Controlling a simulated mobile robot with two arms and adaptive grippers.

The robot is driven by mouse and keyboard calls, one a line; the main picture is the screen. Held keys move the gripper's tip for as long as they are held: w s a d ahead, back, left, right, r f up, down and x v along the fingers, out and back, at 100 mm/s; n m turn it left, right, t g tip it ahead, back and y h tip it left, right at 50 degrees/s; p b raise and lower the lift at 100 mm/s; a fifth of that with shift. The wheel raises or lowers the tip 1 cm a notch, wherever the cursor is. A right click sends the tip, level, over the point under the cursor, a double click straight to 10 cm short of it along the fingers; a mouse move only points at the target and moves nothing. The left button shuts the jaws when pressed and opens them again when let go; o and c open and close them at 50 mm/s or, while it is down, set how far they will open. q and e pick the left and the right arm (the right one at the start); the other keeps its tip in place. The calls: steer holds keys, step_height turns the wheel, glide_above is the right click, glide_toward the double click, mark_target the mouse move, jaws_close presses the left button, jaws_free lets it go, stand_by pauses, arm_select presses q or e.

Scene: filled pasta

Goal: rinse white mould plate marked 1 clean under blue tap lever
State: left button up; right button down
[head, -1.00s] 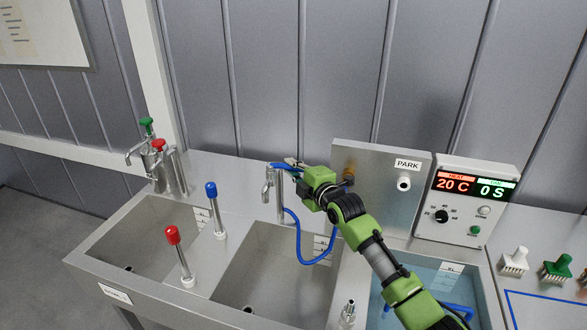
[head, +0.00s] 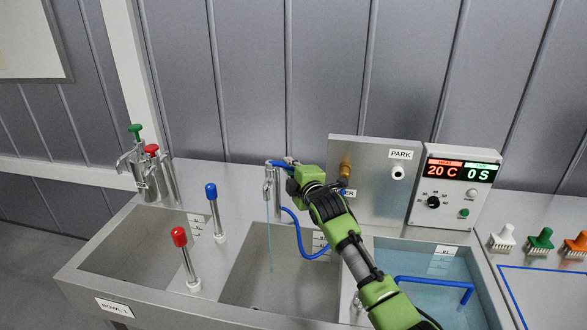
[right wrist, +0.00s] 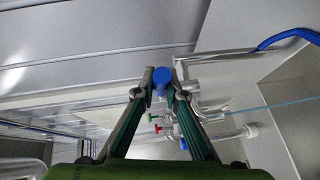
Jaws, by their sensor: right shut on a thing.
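My right gripper (head: 288,166) is at the tap over the middle sink, shut on the blue tap lever (head: 276,163). In the right wrist view the blue lever end (right wrist: 161,77) sits between the fingertips of my right gripper (right wrist: 161,88). The metal tap (head: 268,188) has a thin blue stream of water (head: 270,245) falling from it into the sink basin (head: 245,285). The stream also shows in the right wrist view (right wrist: 275,105). I do not see the white mould plate marked 1 in either current view. My left gripper is out of view.
A blue hose (head: 300,240) hangs beside the tap. Red-topped (head: 180,238) and blue-topped (head: 212,192) posts stand left of the middle sink. Right are the PARK panel (head: 370,165), the control box (head: 455,185), a water bath (head: 430,262) and several brushes (head: 540,240).

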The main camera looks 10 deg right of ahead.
steer(key=c, duration=2)
jaws_free()
steer(key=shift+f, duration=0.1)
steer(key=shift+c, duration=0.2)
steer(key=shift+s, duration=0.1)
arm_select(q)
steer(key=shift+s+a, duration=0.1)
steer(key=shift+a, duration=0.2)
arm_select(e)
steer(key=v, duration=1.2)
